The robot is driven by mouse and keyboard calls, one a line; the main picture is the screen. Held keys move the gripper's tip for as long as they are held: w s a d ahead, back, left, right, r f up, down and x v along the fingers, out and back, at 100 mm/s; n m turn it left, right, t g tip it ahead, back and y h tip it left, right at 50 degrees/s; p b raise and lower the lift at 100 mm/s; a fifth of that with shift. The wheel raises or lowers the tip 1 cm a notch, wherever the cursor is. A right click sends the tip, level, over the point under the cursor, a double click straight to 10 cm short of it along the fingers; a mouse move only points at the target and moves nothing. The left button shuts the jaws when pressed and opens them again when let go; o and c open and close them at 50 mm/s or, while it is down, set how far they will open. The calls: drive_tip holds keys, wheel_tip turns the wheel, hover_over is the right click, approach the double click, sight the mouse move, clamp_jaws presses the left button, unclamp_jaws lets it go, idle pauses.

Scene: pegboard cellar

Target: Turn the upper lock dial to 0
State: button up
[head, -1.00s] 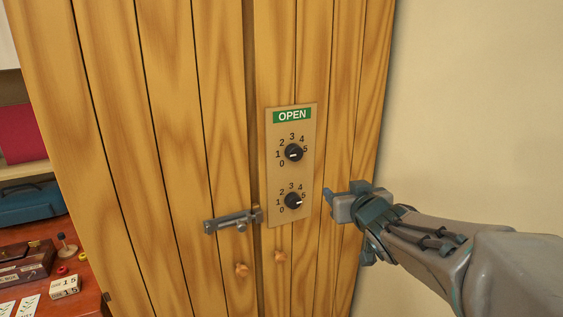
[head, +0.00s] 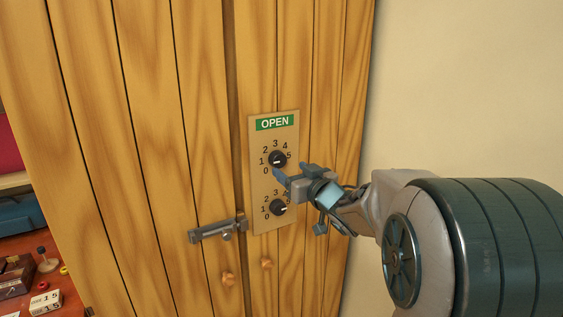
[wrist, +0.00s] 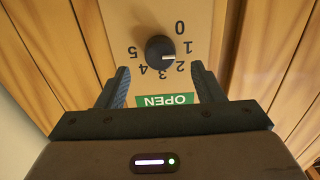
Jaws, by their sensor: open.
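The upper lock dial (head: 278,159) is a round black knob with a white mark, on a tan panel (head: 256,190) numbered 0 to 5. In the wrist view the upper dial (wrist: 160,50) appears upside down, its mark pointing near 1. My gripper (head: 289,174) is in front of the panel, just below and right of the upper dial. In the wrist view my open gripper (wrist: 160,73) has one finger toward each side of the dial, with the knob beyond the tips. Nothing is held, and I see no contact.
A lower dial (head: 278,207), its mark toward 5, is partly close behind my gripper. A green OPEN sign (head: 274,123) tops the panel. A metal latch bolt (head: 216,230) crosses the door gap at left. A cluttered table (head: 75,296) stands lower left; bare wall is right.

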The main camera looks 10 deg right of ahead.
sight(280, 162)
drive_tip(key=shift+p+x, duration=0.45)
drive_tip(key=shift+x, duration=2.2)
drive_tip(key=shift+c, duration=0.3)
drive_tip(key=c, duration=0.9)
